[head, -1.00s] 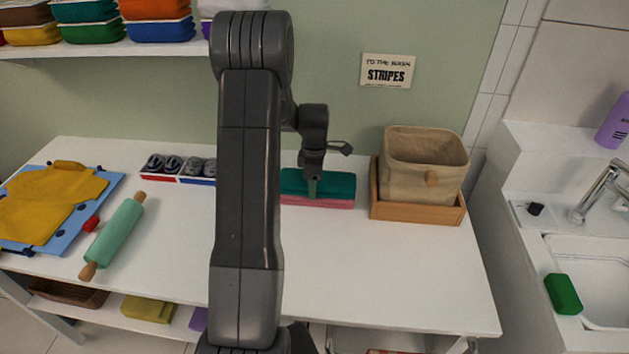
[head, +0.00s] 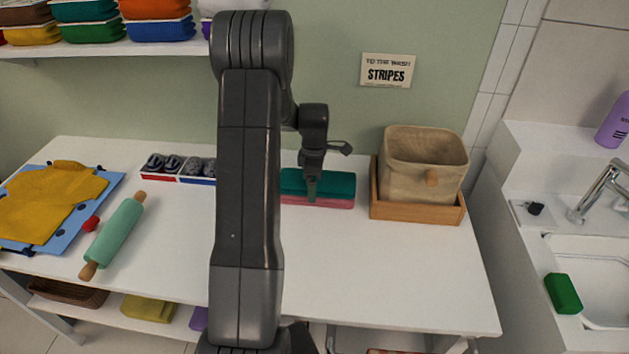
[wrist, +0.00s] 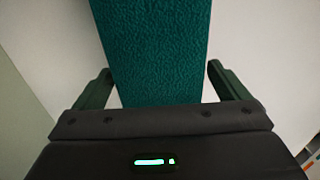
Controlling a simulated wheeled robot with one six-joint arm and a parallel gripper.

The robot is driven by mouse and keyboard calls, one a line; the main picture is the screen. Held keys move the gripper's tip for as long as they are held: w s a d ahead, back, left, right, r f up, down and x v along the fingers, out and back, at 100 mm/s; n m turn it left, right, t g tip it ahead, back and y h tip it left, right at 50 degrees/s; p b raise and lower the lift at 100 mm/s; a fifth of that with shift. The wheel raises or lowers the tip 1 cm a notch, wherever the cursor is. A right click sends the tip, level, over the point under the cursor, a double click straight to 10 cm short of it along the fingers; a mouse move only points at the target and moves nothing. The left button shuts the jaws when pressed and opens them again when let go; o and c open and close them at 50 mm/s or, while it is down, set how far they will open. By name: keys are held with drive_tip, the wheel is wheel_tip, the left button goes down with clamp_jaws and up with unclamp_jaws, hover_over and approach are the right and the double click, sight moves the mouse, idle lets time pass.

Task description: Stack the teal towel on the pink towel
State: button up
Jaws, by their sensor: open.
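The teal towel (head: 335,184) lies folded on top of the pink towel (head: 335,203) on the white table, and their edges look roughly lined up. My gripper (head: 312,188) is at the teal towel, pointing down. In the wrist view the teal towel (wrist: 155,45) runs between the two fingers of my gripper (wrist: 158,85), with a gap on each side. The jaws are open and neither finger touches the towel there. The pink towel is hidden in the wrist view. The left end of the stack is partly hidden behind my arm in the head view.
A beige basket (head: 425,160) in a wooden tray (head: 415,210) stands close right of the towels. A box of socks (head: 172,170) is to the left. A teal rolling pin (head: 115,235) and a yellow shirt (head: 50,200) lie further left. The table's front right is clear.

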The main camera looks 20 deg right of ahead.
drive_tip(key=shift+r+p, duration=2.75)
drive_tip(key=shift+r, duration=1.8)
drive_tip(key=shift+f, duration=0.1)
wheel_tip(320, 180, down, 9)
drive_tip(key=b, duration=0.5)
drive_tip(key=shift+b, duration=0.3)
drive_tip(key=shift+r, duration=0.25)
